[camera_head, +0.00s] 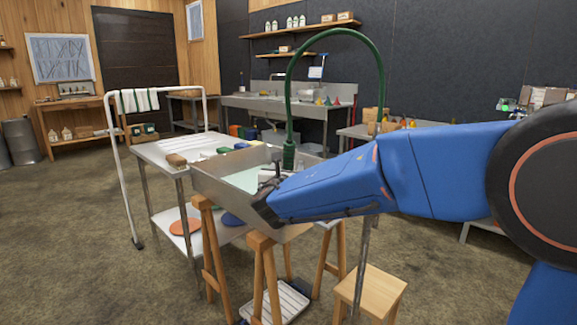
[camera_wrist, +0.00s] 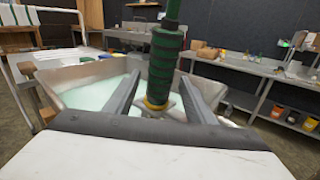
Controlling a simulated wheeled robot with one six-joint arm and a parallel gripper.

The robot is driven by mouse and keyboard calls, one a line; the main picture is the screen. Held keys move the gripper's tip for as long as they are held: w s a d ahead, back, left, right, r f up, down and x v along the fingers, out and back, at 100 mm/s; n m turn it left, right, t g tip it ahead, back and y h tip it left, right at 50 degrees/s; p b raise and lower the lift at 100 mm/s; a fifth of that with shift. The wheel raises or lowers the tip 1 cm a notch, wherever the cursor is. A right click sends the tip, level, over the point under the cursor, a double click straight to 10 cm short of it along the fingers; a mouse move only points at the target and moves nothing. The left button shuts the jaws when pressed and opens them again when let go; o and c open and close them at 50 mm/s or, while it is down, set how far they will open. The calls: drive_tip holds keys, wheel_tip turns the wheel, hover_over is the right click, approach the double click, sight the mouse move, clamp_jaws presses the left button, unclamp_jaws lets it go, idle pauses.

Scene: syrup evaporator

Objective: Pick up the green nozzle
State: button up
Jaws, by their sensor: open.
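The green nozzle (camera_wrist: 162,66) is a dark green cylinder with a yellow ring at its lower end, hanging upright. In the head view the nozzle (camera_head: 289,156) hangs from a green arched hose (camera_head: 340,33) over the steel sink basin (camera_head: 212,181). My gripper (camera_wrist: 158,92) is open, and in the wrist view the nozzle stands between its two grey fingers. I cannot tell whether either finger touches it. In the head view my gripper (camera_head: 272,180) is at the basin, just below and left of the nozzle, partly hidden by my blue arm.
The basin holds pale green liquid (camera_head: 246,179) and stands on wooden legs (camera_head: 264,270). A steel table (camera_head: 150,152) with a brown brush (camera_head: 176,160) adjoins it. A wooden stool (camera_head: 371,290) and a white rack (camera_head: 279,303) are on the floor. A white-railed frame (camera_head: 118,180) stands at left.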

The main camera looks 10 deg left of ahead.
sight(290, 160)
drive_tip(key=shift+w+r, duration=0.1)
drive_tip(key=shift+w, duration=2.3)
clamp_jaws()
